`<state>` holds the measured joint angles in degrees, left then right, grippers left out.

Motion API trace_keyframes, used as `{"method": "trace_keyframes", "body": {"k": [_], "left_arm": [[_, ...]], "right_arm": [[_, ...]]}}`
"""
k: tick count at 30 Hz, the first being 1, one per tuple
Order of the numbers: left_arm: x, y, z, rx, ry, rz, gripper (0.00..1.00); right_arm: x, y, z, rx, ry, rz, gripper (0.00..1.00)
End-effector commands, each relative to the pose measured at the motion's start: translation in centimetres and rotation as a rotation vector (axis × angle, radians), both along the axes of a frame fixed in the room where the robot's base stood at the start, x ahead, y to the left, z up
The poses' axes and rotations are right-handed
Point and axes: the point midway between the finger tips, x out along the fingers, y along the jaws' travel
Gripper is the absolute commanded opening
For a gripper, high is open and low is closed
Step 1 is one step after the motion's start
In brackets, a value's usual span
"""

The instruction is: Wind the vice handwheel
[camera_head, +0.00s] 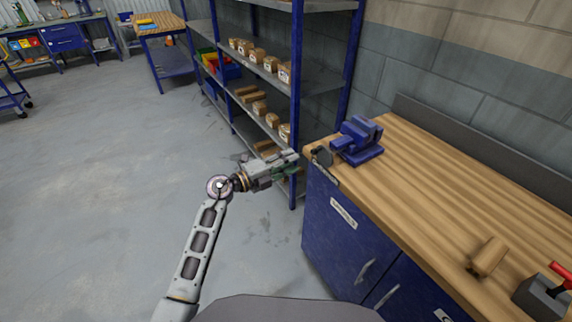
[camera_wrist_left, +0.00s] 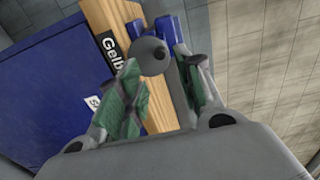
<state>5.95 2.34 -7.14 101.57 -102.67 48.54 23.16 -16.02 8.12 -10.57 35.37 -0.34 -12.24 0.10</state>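The blue vice (camera_head: 357,140) stands on the near-left corner of the wooden workbench. Its dark grey handwheel (camera_head: 321,156) faces left, at the bench's end. In the left wrist view the handwheel (camera_wrist_left: 150,56) appears as a round grey disc, with blue parts of the vice (camera_wrist_left: 168,27) behind it. My left gripper (camera_head: 295,164) is to the left of the handwheel. It is open, and its green-padded fingers (camera_wrist_left: 165,72) lie on either side of the wheel in the wrist picture. Whether either finger touches the wheel cannot be told. My right gripper is not in view.
The wooden workbench top (camera_head: 440,180) has a blue cabinet (camera_head: 345,235) below. A brown block (camera_head: 487,257) and a grey fixture with a red lever (camera_head: 543,297) are at its right. A blue shelf rack (camera_head: 296,100) with boxes stands behind my left gripper. Open floor is left.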

Motion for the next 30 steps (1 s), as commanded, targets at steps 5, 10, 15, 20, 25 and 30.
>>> {"method": "trace_keyframes", "body": {"k": [5, 10, 15, 20, 25, 30], "left_arm": [[0.7, -1.1, -0.1, -0.002, 0.0, 0.0, 0.36], [1.4, -2.0, -0.1, -0.001, 0.0, -0.001, 0.36], [2.1, -2.9, -0.1, -0.002, 0.0, -0.001, 0.36], [2.7, -3.8, -0.1, -0.002, 0.001, -0.001, 0.36], [3.3, -4.7, 0.1, -0.001, 0.001, -0.001, 0.36], [4.0, -5.5, 0.1, -0.001, 0.001, -0.002, 0.36]], "right_arm": [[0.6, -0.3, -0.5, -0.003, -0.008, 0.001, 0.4], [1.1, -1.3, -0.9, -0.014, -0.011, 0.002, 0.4], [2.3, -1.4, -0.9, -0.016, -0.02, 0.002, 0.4], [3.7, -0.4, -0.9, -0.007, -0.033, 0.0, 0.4], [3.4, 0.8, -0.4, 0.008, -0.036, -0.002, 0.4], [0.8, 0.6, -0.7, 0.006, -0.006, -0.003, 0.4]]}}
